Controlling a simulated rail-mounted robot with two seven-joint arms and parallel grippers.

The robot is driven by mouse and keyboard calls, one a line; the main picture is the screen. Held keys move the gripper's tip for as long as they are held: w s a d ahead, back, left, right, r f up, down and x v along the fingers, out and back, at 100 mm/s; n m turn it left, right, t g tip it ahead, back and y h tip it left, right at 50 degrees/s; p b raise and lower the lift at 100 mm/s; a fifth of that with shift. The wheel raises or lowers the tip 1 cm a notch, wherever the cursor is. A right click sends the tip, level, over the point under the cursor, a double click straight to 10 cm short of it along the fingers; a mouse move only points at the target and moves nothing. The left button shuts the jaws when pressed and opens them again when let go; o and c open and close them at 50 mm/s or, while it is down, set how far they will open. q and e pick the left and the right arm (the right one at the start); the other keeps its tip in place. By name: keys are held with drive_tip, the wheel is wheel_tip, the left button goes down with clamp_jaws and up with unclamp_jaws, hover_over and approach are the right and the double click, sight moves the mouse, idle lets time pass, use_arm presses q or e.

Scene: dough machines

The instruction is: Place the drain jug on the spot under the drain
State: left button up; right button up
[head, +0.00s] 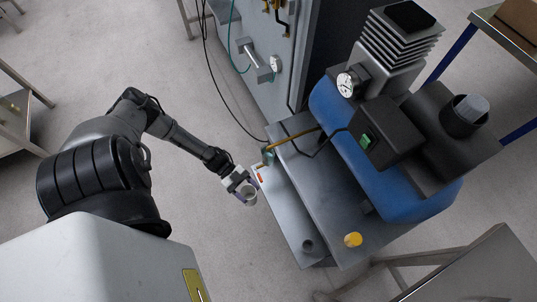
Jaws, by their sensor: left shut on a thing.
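The drain jug (250,196) is a small pale, cup-like vessel seen from above at the left edge of the grey machine stand. My left gripper (243,190) is shut on it, and the fingers partly hide it. The jug looks to be beside the stand's grey lower plate (290,213); its height over the floor is hard to tell. A thin brass pipe (295,138) runs from the blue tank (345,125) to a small greenish fitting (268,156), which may be the drain. I cannot clearly make out the spot under it. My right gripper is out of view.
A small orange-red mark (260,177) lies near the plate's left corner. A yellow round part (353,240) and a dark round spot (308,245) are at the stand's front. A grey cabinet (265,40) with hanging cables stands behind. The floor left of the stand is clear.

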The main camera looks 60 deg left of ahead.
use_arm(q)
drive_tip(key=a+f+n+t+y+b, duration=0.25)
drive_tip(key=a+f+b, duration=0.3)
drive_tip(key=a, duration=0.45)
drive_tip(key=a+f+n+t+y+b, duration=0.1)
drive_tip(key=a+f+n+t+b, duration=0.2)
drive_tip(key=a+b, duration=0.6)
drive_tip(key=shift+m+g+h, duration=0.25)
drive_tip(key=shift+m, duration=0.2)
drive_tip(key=r+b+x, duration=0.1)
drive_tip(key=x, duration=0.4)
drive_tip(key=w+b+x, duration=0.1)
drive_tip(key=x, duration=0.5)
drive_tip(key=r+b+x, duration=0.1)
drive_tip(key=b+x, duration=0.1)
drive_tip(key=x, duration=0.3)
drive_tip(key=shift+w+a+r, duration=0.1)
drive_tip(key=shift+w+r, duration=0.15)
drive_tip(key=shift+w, duration=0.1)
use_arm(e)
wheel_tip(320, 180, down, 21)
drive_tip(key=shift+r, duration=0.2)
use_arm(q)
drive_tip(key=shift+s+a, duration=0.1)
drive_tip(key=shift+s, duration=0.05)
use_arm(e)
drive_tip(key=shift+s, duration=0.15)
use_arm(q)
drive_tip(key=o, duration=1.2)
drive_tip(key=shift+o, duration=0.2)
